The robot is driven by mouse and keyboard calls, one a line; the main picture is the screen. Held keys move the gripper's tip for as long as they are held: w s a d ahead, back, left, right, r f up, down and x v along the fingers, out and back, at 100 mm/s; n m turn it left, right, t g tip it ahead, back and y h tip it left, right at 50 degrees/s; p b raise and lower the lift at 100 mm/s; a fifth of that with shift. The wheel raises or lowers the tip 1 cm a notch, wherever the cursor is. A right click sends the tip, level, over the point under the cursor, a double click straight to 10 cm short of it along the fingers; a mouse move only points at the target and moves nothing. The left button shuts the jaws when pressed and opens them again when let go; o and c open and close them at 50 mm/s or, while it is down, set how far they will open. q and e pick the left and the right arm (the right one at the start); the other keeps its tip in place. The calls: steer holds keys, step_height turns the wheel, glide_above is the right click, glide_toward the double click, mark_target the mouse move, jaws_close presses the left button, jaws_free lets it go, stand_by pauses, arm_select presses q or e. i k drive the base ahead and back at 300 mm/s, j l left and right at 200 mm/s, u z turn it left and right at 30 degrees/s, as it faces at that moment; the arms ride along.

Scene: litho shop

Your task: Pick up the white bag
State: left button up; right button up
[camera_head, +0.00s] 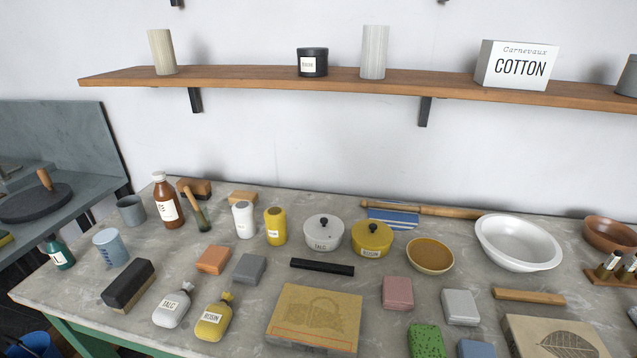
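A small white bag (171,309) with a tied neck and a label that seems to read "TALC" lies on the table at the front left. A similar yellow bag (213,319) labelled "ROSIN" lies close to its right. A dark block with a tan lower side (128,286) lies to its left. The white bag is fully visible. Neither of my grippers is in view.
The grey stone table (75,287) is crowded with bottles, lidded pots, bowls and coloured blocks. Orange (213,259) and grey (249,268) blocks lie behind the bags. A printing stone (316,312) lies to their right. A wooden shelf (270,78) runs above.

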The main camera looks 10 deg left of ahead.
mark_target(174, 307)
steer(key=u, duration=1.55)
